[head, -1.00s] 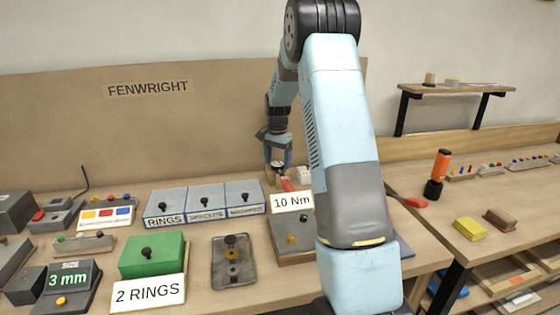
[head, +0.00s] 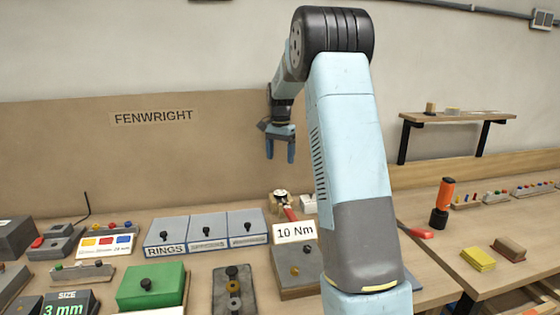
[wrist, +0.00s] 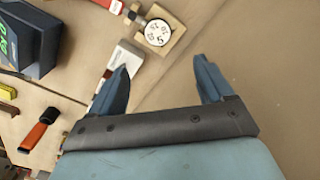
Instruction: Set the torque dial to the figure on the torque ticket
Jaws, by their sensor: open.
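The torque ticket (head: 295,232) reads "10 Nm" and stands at the front of a grey box. Behind it is the torque dial (head: 280,194), a small round head on a wooden block with a red handle (head: 290,212). In the wrist view the dial (wrist: 158,33) is a white disc with dark figures; a 5 can be made out, but the setting cannot be told. My gripper (head: 281,156) is open and empty, pointing down above the dial and apart from it. In the wrist view the dial lies beyond the open fingertips (wrist: 162,65).
A white block (head: 308,203) stands right of the dial. Labelled bins (head: 206,232) and a green box (head: 152,288) are to the left. An orange-handled tool (head: 444,195) stands on the right bench. A backboard (head: 150,160) rises behind the bench.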

